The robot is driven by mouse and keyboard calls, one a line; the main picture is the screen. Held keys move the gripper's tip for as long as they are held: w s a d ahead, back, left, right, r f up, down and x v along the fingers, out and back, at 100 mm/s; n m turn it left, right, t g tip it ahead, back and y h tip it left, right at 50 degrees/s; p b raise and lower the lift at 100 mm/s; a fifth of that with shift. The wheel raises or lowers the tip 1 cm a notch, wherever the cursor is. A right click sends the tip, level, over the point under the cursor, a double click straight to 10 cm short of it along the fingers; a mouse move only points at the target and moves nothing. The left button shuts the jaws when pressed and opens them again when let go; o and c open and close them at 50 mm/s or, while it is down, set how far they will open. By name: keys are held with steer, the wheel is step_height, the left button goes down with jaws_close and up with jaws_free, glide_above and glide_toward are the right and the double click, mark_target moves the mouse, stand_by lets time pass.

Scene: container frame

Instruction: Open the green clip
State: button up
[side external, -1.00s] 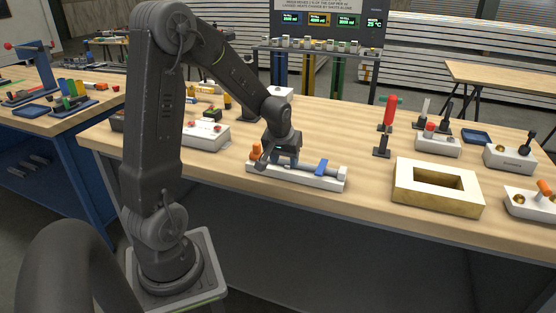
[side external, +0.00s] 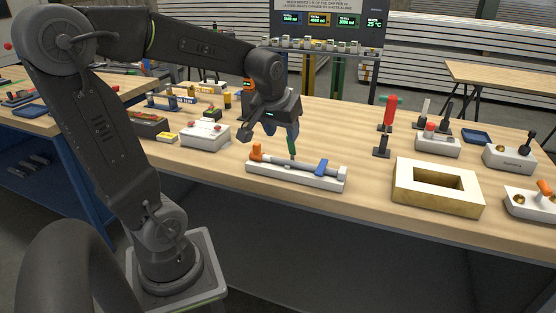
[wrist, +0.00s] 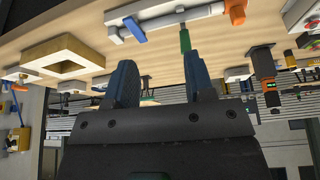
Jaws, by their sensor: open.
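A white fixture (side external: 280,178) on the wooden bench holds a grey bar, with an orange clip (side external: 255,152) at its left end and a blue clip (side external: 321,168) toward its right. The green clip (side external: 292,146) stands upright from the middle of the fixture. My gripper (side external: 282,131) is above it, open and empty. In the wrist view the green clip (wrist: 185,40) shows just beyond the right fingertip of my gripper (wrist: 158,62). Its top end is partly hidden by the finger in the side view.
A hollow wood-sided block (side external: 438,186) stands to the right of the fixture. A white box (side external: 205,135) sits to the left. Bare bench lies between the fixture and the hollow block.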

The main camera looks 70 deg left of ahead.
steer(key=s+d+r+m+t+h, duration=0.1)
steer(key=s+d+m, duration=0.4)
steer(key=d, duration=0.8)
steer(key=shift+s+d+m+t+h, duration=0.2)
steer(key=shift+s+m+t+h, duration=0.25)
steer(key=shift+s, duration=0.55)
steer(key=shift+r, duration=0.1)
steer(key=n+g+y, duration=0.2)
steer(key=n, duration=0.5)
glide_above(291, 146)
steer(key=s+d, duration=0.4)
steer(key=x, duration=1.3)
steer(key=shift+a, duration=0.4)
steer(key=shift+c, duration=0.5)
jaws_close()
